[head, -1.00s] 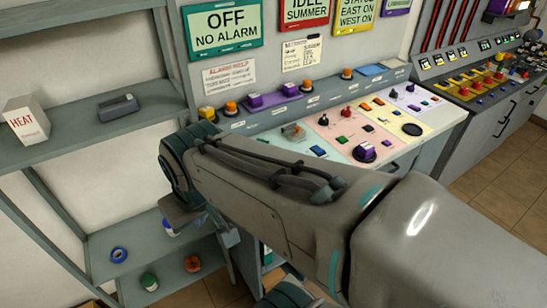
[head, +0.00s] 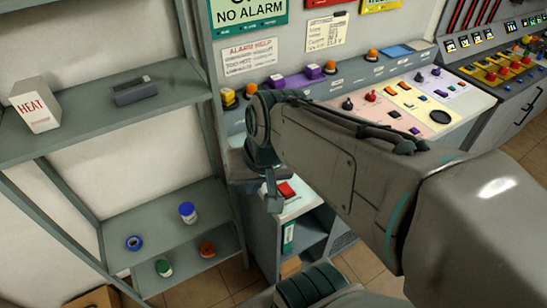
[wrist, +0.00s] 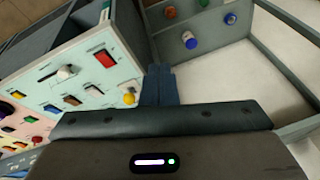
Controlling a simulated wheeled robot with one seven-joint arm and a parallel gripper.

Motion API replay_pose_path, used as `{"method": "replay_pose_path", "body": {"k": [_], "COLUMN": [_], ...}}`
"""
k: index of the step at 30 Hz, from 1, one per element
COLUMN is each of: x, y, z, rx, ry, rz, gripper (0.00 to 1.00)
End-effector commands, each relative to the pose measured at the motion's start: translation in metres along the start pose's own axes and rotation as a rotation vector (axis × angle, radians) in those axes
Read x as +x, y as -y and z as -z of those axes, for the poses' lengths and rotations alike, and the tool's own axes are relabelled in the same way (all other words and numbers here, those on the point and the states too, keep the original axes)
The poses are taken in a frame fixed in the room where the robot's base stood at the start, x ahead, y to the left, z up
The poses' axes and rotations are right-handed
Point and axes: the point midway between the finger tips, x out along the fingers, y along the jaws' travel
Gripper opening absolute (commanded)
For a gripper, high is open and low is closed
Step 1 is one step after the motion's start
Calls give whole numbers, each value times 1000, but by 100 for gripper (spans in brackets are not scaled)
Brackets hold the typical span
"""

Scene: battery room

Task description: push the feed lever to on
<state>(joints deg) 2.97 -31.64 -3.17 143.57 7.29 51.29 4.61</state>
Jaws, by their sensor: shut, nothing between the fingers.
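My gripper (head: 273,200) points down beside the left end of the control desk in the head view. In the wrist view its dark fingertips (wrist: 160,84) are together with nothing between them, apart from the controls. A grey-handled lever (wrist: 66,72) stands on the pale green panel (wrist: 82,84) at the left of the wrist view. It may be the feed lever; its label is too small to read. In the head view my arm hides that lever and most of the pale green panel.
A red rocker switch (wrist: 105,58) and a yellow knob (wrist: 129,99) sit near the panel edge closest to my fingers. Grey shelves (head: 110,118) stand left of the desk, holding a HEAT box (head: 35,104) and several small rolls and jars.

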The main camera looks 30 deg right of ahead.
Motion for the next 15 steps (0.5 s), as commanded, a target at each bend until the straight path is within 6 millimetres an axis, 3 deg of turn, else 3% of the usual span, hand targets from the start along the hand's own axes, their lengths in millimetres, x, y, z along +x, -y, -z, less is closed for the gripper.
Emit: {"method": "replay_pose_path", "body": {"k": [1,8,12,15], "x": [22,82,107,117], "y": [-7,-38,-79,-113], "z": [-3,15,38,51], "rx": [155,1100,1670,2003], "ry": [25,121,148,150], "rz": [47,346,542,678], "gripper": [0,0,0,0]}}
